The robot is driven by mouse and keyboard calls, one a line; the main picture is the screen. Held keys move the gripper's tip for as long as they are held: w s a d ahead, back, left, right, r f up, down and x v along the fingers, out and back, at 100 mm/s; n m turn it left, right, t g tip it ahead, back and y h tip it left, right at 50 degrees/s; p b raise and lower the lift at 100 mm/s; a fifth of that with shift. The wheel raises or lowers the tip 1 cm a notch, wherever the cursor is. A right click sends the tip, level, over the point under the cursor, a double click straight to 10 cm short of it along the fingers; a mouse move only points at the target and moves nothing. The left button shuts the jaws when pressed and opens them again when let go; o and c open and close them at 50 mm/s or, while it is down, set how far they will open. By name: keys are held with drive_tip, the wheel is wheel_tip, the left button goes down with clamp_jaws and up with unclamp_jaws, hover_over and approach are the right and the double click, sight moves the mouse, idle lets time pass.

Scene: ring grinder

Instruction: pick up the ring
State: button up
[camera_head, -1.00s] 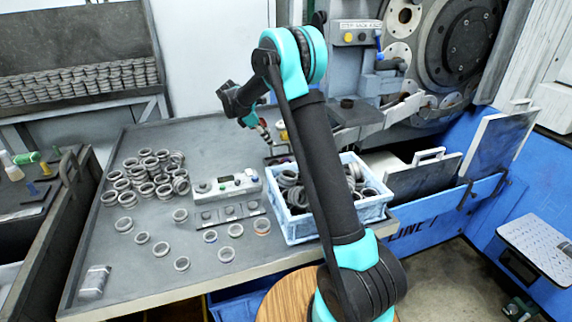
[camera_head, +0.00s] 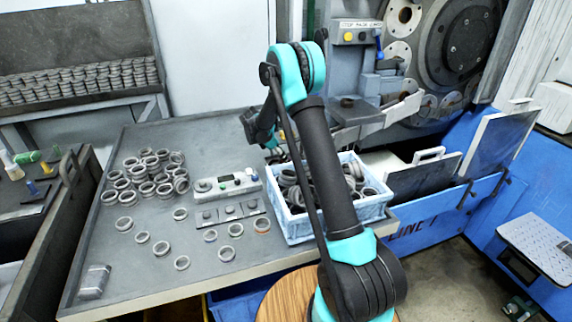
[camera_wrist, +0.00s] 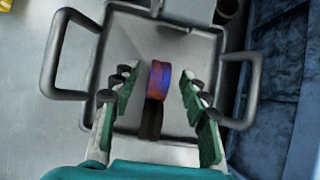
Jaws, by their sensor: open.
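A ring (camera_wrist: 160,78) with a blue, purple and reddish surface shows edge-on in the wrist view. It is inside a grey metal tray (camera_wrist: 205,45) with a looped handle on each side. A dark, ring-like piece (camera_wrist: 151,120) is just below it in the picture, seeming to touch it. My gripper (camera_wrist: 157,88) is open, with one green-padded finger to the left and one to the right of the ring. Gaps show between both fingers and the ring. In the head view my arm hides the gripper's fingers, and this ring cannot be made out.
A blue crate (camera_head: 295,233) full of grey rings stands beside my arm. A control box (camera_head: 226,184) and several loose rings (camera_head: 145,172) lie on the grey table (camera_head: 110,255). The grinding machine (camera_head: 462,45) stands behind on the right.

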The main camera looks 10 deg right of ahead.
drive_tip(key=shift+d+f, duration=0.3)
drive_tip(key=shift+f, duration=0.25)
drive_tip(key=shift+c, duration=0.3)
clamp_jaws()
drive_tip(key=shift+r, duration=0.15)
